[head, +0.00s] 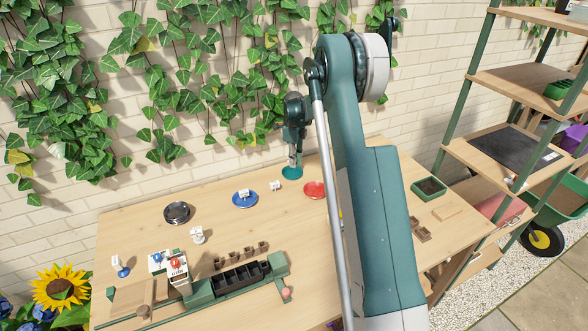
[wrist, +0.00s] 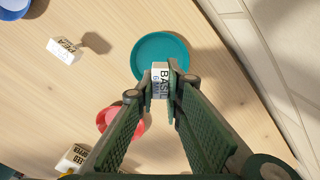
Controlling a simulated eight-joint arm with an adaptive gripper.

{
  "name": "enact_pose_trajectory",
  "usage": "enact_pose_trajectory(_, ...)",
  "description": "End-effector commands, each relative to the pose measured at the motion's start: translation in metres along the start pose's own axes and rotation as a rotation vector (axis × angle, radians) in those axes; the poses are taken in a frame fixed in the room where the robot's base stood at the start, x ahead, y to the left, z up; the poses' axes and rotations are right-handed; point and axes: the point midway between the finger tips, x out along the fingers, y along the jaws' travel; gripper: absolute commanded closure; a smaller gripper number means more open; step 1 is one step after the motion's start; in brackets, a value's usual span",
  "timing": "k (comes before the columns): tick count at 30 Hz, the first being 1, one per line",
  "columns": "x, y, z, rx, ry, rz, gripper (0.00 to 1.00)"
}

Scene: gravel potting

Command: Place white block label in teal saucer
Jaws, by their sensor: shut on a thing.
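My gripper (wrist: 161,85) is shut on a white block label (wrist: 160,78) with "BASIL" printed on it. In the wrist view the block overlaps the lower part of the teal saucer (wrist: 161,49); whether it touches the saucer is not clear. In the head view my gripper (head: 294,160) points down over the teal saucer (head: 292,174) at the back of the table, and the held block is hard to make out there. The visible part of the saucer is empty.
A white block (head: 275,186) stands left of the teal saucer. A blue saucer (head: 245,204) bears another white block. A red saucer (head: 314,190) lies to the right, and a black saucer (head: 177,213) farther left. The brick wall (head: 245,150) rises close behind.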

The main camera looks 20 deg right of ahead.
Motion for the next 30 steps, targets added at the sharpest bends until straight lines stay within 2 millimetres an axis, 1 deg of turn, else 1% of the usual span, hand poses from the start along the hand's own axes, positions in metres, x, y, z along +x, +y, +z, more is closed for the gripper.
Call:
enact_pose_trajectory(10,0.002,0.0,0.0,0.0,0.0,0.0,0.96)
enact_pose_trajectory(14,0.011,0.0,0.0,0.0,0.0,0.0,0.96)
enact_pose_trajectory(18,0.026,0.0,0.0,0.0,0.0,0.0,0.96)
enact_pose_trajectory(21,0.035,0.0,0.0,0.0,0.0,0.0,0.96)
enact_pose_trajectory(24,0.038,0.0,0.0,0.0,0.0,0.0,0.96)
enact_pose_trajectory(30,0.037,0.0,0.0,0.0,0.0,0.0,0.96)
